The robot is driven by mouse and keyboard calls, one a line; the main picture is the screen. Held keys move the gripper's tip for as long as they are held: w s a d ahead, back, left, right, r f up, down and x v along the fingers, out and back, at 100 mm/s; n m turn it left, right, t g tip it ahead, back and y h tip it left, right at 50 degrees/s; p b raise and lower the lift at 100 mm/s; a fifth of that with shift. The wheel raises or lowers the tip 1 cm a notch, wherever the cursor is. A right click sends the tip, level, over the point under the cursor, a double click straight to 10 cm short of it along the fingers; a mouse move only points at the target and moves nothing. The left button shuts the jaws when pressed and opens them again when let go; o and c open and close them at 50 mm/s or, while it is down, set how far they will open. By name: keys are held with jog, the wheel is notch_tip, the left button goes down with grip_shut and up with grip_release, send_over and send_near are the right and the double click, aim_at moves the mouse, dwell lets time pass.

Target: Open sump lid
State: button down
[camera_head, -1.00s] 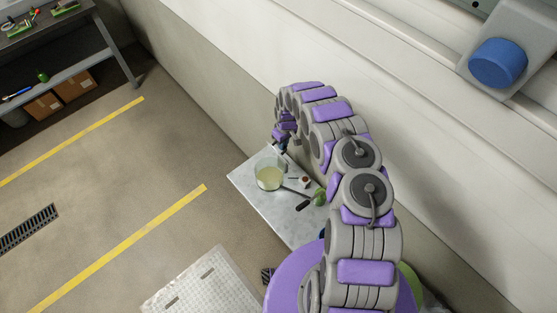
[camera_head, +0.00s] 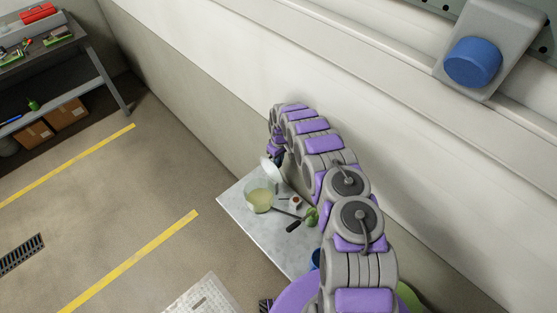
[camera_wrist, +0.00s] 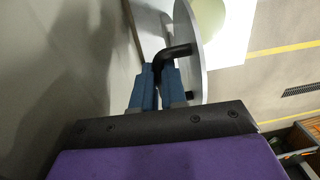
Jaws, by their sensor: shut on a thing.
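The sump is a clear round vessel (camera_head: 259,196) with pale yellow-green liquid, standing on a small grey table. Its lid (camera_head: 271,168) is a pale disc, tilted on edge above the vessel's far side. In the wrist view the lid (camera_wrist: 193,50) is seen nearly edge-on, with a bent black handle (camera_wrist: 178,51). My gripper (camera_head: 277,158) is at the lid; in the wrist view its blue fingers (camera_wrist: 157,80) are shut on the black handle. I cannot tell whether the lid's lower edge touches the vessel.
The small table (camera_head: 237,207) also holds a small brown-and-white item (camera_head: 295,202), a black-handled tool (camera_head: 294,226) and a green object (camera_head: 311,217). A wall stands close behind my arm. The floor at left is open up to the workbench (camera_head: 82,55).

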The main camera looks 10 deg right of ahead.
jog(key=shift+a, duration=0.15)
jog(key=c, duration=1.2)
grip_release()
jog(key=shift+a, duration=0.15)
jog(key=shift+o, duration=0.2)
jog(key=shift+w+d+r, duration=0.1)
jog(key=shift+d+r, duration=0.1)
jog(key=shift+r, duration=0.25)
notch_tip(320, 180, up, 6)
jog(key=shift+w+f, duration=0.15)
jog(key=shift+f, duration=0.05)
jog(key=shift+r, duration=0.45)
